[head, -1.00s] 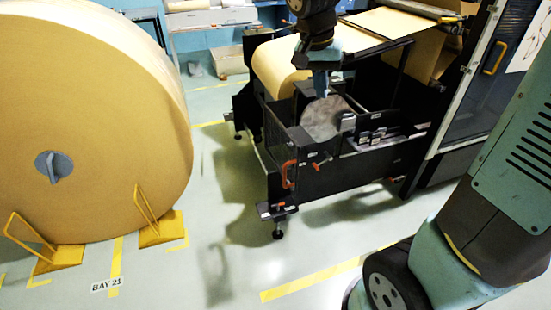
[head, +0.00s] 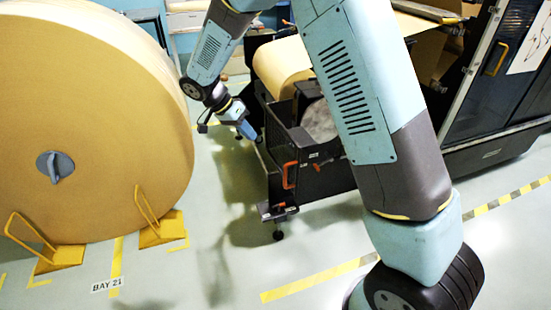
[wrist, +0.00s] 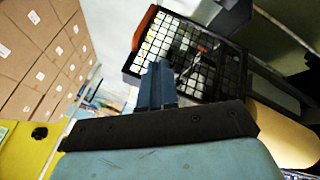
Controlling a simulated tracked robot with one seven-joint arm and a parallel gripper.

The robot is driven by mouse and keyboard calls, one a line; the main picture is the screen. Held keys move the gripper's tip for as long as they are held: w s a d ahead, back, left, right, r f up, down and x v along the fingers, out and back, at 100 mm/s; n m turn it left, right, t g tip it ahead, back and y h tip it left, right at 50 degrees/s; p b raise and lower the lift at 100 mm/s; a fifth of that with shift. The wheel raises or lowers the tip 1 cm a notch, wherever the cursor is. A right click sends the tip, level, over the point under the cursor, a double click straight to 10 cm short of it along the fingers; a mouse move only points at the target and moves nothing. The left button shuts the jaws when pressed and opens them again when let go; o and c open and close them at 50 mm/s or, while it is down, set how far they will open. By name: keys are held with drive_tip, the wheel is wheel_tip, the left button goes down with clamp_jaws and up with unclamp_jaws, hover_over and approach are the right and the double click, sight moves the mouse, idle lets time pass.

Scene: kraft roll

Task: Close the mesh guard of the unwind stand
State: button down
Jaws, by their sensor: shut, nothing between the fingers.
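The unwind stand (head: 330,178) is a low black frame in the middle of the head view, partly hidden behind my arm. An orange handle (head: 289,175) is on its near left corner. The mesh guard (wrist: 185,52), a dark-framed grid with an orange strip on its left edge, shows tilted in the wrist view, beyond my fingers. I cannot make out its mesh or how far open it stands in the head view. My gripper (head: 247,131) is shut and empty, just left of the stand; its blue fingers (wrist: 157,86) appear together in the wrist view, overlapping the guard's lower edge.
A large kraft roll (head: 90,120) stands at the left, with yellow chocks (head: 160,229) at its foot. Clear floor lies between the roll and the stand. A dark machine cabinet (head: 495,70) is at the right. Stacked cartons (wrist: 35,50) show in the wrist view.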

sight(288, 146)
drive_tip(key=s+d+f, duration=0.2)
drive_tip(key=d+f, duration=0.6)
drive_tip(key=f, duration=0.1)
drive_tip(key=shift+d+f, duration=0.2)
drive_tip(key=shift+d, duration=0.05)
drive_tip(key=shift+s, duration=0.1)
idle(0.4)
